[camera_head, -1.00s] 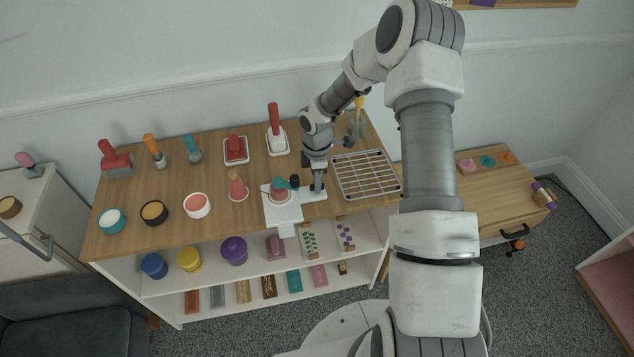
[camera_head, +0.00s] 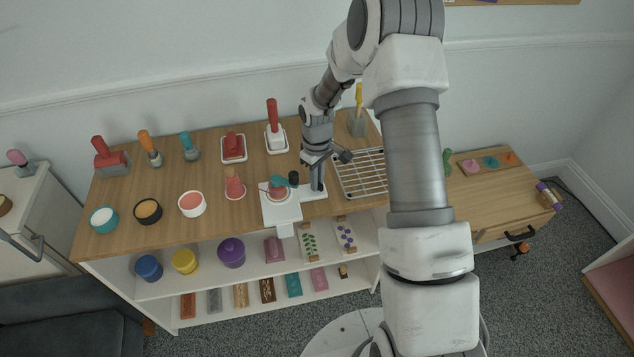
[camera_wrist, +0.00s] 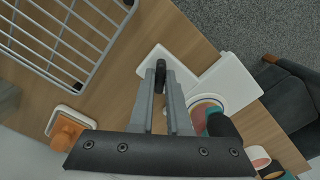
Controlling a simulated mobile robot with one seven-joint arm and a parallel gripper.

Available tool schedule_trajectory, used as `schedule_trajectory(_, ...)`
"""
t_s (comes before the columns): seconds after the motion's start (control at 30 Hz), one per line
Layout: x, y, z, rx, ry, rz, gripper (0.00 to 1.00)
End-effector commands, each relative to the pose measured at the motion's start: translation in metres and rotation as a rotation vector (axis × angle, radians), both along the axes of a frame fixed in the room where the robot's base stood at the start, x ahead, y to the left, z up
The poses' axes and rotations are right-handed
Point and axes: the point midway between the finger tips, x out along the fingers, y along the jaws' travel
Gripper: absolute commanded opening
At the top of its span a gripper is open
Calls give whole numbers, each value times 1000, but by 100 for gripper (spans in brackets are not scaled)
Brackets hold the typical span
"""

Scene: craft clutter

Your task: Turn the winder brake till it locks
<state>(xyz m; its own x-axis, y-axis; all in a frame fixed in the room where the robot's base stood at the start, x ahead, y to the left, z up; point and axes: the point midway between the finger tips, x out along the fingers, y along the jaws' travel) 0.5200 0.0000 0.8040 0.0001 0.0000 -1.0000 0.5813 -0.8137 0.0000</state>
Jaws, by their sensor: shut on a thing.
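The winder (camera_head: 283,212) is a white base with a side plate near the front edge of the wooden worktop. It carries a round pink-topped part with a teal arm and black knob. It also shows in the wrist view (camera_wrist: 228,85). My gripper (camera_head: 318,184) points down over the side plate, right of the round part. In the wrist view, my gripper (camera_wrist: 162,82) has its fingers closed around a small dark upright post, the brake (camera_wrist: 160,68), on the plate. The fingers hide the post's lower part; whether it is locked cannot be told.
A wire rack (camera_head: 362,172) lies close to the right of the winder. Stamps and brushes line the back. A grey holder (camera_head: 357,124) stands behind the rack. Shelves below hold coloured pots (camera_head: 231,252).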

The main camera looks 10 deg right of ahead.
Motion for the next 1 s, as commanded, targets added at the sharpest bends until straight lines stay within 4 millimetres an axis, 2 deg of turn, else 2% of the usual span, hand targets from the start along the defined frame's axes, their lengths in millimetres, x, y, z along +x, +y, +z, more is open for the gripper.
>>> schedule_trajectory(0.5, 0, 0, 0, -1, -1, -443, 0)
schedule_trajectory(0.7, 0, 0, 0, 0, -1, -553, 0)
schedule_trajectory(1.0, 0, 0, 1, 1, -1, -628, 0)
